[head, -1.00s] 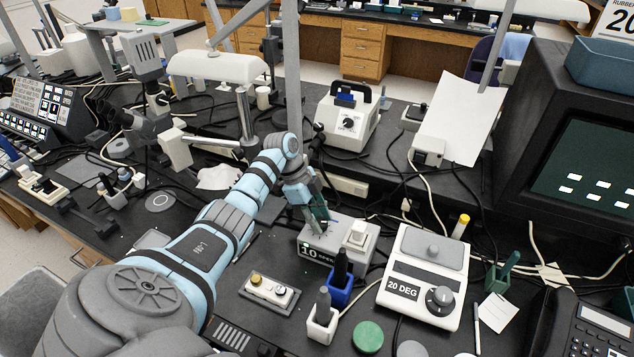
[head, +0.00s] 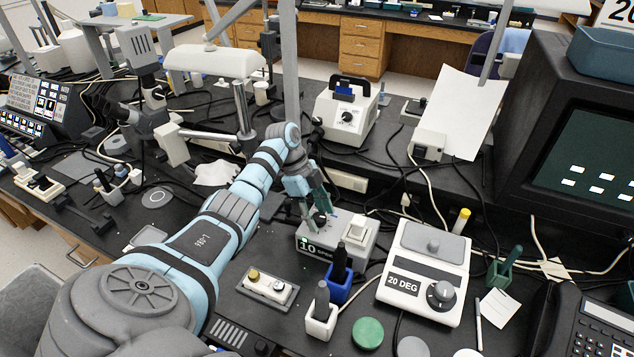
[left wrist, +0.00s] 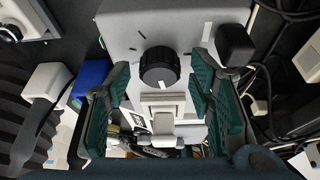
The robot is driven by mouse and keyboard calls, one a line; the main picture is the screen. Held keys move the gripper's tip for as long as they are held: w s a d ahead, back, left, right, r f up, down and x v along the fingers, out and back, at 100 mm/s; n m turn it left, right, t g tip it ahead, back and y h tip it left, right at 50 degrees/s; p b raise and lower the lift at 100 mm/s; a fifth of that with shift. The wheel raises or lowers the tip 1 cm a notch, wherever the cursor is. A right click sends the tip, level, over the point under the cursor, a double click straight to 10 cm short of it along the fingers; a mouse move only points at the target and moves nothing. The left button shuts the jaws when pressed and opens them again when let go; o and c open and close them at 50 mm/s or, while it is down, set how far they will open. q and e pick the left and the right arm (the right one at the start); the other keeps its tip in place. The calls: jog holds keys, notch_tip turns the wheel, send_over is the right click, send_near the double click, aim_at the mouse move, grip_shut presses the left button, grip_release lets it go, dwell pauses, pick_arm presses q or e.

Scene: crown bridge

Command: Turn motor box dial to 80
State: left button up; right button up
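The motor box is the grey box (head: 352,252) in the middle of the bench, with a green display (head: 306,244) reading 10 and a white rocker switch (head: 358,230). Its black dial (left wrist: 160,67) shows in the left wrist view, with a white pointer line and tick marks around it. My left gripper (head: 319,207) is just above the dial end of the box. In the left wrist view the green fingers (left wrist: 160,72) are open, one on each side of the dial, with gaps visible. The switch (left wrist: 163,120) lies below the dial there. My right gripper is out of view.
A blue holder (head: 338,288) and a white holder (head: 321,322) with dark pens stand in front of the box. Cables run behind.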

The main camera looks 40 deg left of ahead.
pick_arm(q)
jog(key=shift+a+r, duration=0.1)
jog(key=shift+r, duration=0.05)
jog(key=v, duration=0.7)
dwell(0.3)
